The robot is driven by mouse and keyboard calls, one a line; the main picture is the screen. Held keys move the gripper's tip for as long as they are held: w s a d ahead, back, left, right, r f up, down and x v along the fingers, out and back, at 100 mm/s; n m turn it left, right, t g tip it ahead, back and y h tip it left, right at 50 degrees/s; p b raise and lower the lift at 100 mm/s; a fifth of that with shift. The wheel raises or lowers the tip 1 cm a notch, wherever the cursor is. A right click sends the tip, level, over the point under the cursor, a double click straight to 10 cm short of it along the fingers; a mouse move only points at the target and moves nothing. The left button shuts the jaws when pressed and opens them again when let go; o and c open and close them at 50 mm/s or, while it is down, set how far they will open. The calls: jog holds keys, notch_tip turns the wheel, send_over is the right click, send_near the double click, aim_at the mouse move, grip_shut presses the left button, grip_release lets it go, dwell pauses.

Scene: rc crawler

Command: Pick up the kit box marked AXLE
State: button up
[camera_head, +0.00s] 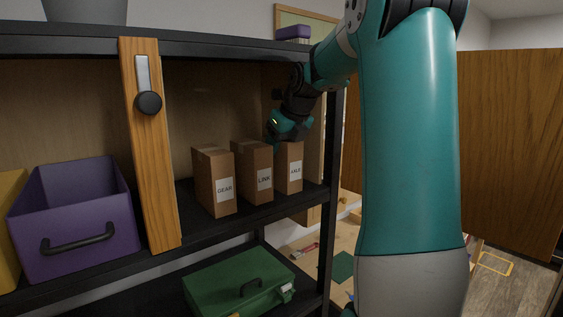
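The AXLE kit box (294,171) is a brown cardboard box with a white label. It stands upright on the middle shelf, rightmost of three similar boxes. My gripper (279,138) is at the top of the AXLE box, reaching in from the upper right. Its fingers are dark and small in this view. I cannot tell whether they are open or shut, or whether they touch the box. The LINK box (264,183) stands just left of the AXLE box, and the GEAR box (224,190) stands left of that.
The black shelf (240,213) has a right post (329,190) close to the AXLE box. A wooden sliding door (150,150) with a black knob is left of the boxes. A purple bin (110,210) stands farther left. A green case (225,285) is on the shelf below.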

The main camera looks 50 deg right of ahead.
jog(key=shift+r, duration=0.25)
jog(key=shift+r+p, duration=0.55)
jog(key=shift+p, duration=0.4)
